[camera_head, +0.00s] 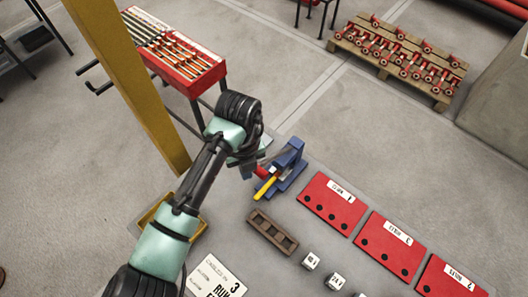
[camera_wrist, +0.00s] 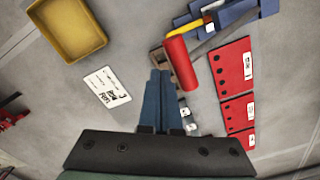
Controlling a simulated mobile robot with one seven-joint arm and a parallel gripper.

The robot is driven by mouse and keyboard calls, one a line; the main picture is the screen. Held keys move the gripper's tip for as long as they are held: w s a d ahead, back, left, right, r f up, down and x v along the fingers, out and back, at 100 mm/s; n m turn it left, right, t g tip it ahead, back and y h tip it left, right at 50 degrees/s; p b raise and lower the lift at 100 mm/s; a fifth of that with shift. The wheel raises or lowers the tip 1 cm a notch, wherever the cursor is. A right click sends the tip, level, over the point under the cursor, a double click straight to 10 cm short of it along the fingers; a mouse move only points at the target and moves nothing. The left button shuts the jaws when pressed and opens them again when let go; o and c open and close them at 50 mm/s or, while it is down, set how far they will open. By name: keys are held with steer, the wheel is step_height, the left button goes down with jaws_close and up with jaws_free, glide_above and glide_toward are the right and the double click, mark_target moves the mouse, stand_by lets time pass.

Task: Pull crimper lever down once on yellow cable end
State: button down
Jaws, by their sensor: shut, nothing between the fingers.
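The blue crimper (camera_head: 289,163) stands on the grey work surface just right of my gripper in the head view. Its body also shows at the top right of the wrist view (camera_wrist: 238,17). The red lever grip (camera_wrist: 181,65) sits beside my fingertips in the wrist view; only part of the grip (camera_head: 262,172) shows in the head view. The yellow cable end (camera_head: 265,188) is at the crimper's front, and also behind the lever grip in the wrist view (camera_wrist: 188,28). My gripper (camera_wrist: 160,72) is shut and empty. Whether it touches the grip I cannot tell.
A brown slotted rack (camera_head: 272,232), small white-labelled blocks (camera_head: 310,261) and red panels (camera_head: 333,203) lie nearby. A yellow tray (camera_wrist: 68,28) and a printed card (camera_wrist: 107,88) are left in the wrist view. A yellow post (camera_head: 135,85) stands left of my arm.

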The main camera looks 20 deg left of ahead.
step_height(320, 180, up, 7)
steer(key=p, duration=0.5)
steer(key=shift+f, duration=0.1)
stand_by(0.3)
steer(key=w+d+r+n+t+h+b, duration=0.1)
steer(key=w+d+r+n+t+b, duration=0.1)
steer(key=w+d+r+n+t, duration=0.45)
steer(key=w+d+r+n+t+h+b, duration=0.1)
steer(key=w+d+r+t+b, duration=0.25)
steer(key=w+d+r, duration=0.55)
step_height(320, 180, up, 14)
steer(key=w+d+n+t+b, duration=0.1)
steer(key=d+n+t, duration=0.1)
steer(key=n+t, duration=0.35)
steer(key=s+a+r+n+t+y+b, duration=0.2)
steer(key=s+r+n+t+b, duration=0.2)
steer(key=s+r+n+t, duration=0.8)
steer(key=s+r+n, duration=0.3)
steer(key=s+r, duration=0.3)
steer(key=r, duration=0.4)
steer(key=shift+s+b, duration=0.3)
